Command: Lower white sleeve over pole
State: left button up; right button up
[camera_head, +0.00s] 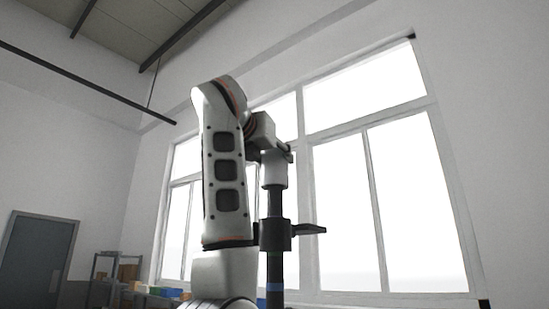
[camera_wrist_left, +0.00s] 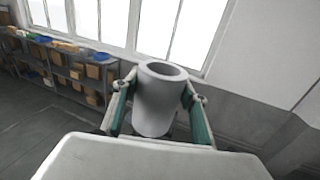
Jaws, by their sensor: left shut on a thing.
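The white sleeve (camera_head: 273,172) is a short upright hollow cylinder. In the left wrist view the sleeve (camera_wrist_left: 153,108) stands between both fingers, its open top rim showing. My left gripper (camera_head: 283,151) is shut on it, high up in front of the window; its fingers also show in the left wrist view (camera_wrist_left: 160,92). The dark pole (camera_head: 275,204) shows directly below the sleeve, in line with it. I cannot tell whether the pole's top is inside the sleeve. My right gripper is not in view.
A dark clamp collar (camera_head: 275,236) with a side lever (camera_head: 308,229) sits on the pole below the sleeve. Shelves with boxes (camera_wrist_left: 75,68) stand by the wall. A grey door (camera_head: 36,262) is at far left.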

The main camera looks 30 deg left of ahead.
aim_at(270, 183)
pick_arm(q)
jog(key=shift+f+b, duration=0.9)
jog(key=shift+f, duration=0.35)
jog(key=shift+f+b, duration=0.7)
jog(key=shift+f, duration=0.2)
jog(key=shift+f+b, duration=0.45)
jog(key=shift+f, duration=0.25)
jog(key=shift+f+b, duration=0.4)
jog(key=shift+f, duration=0.4)
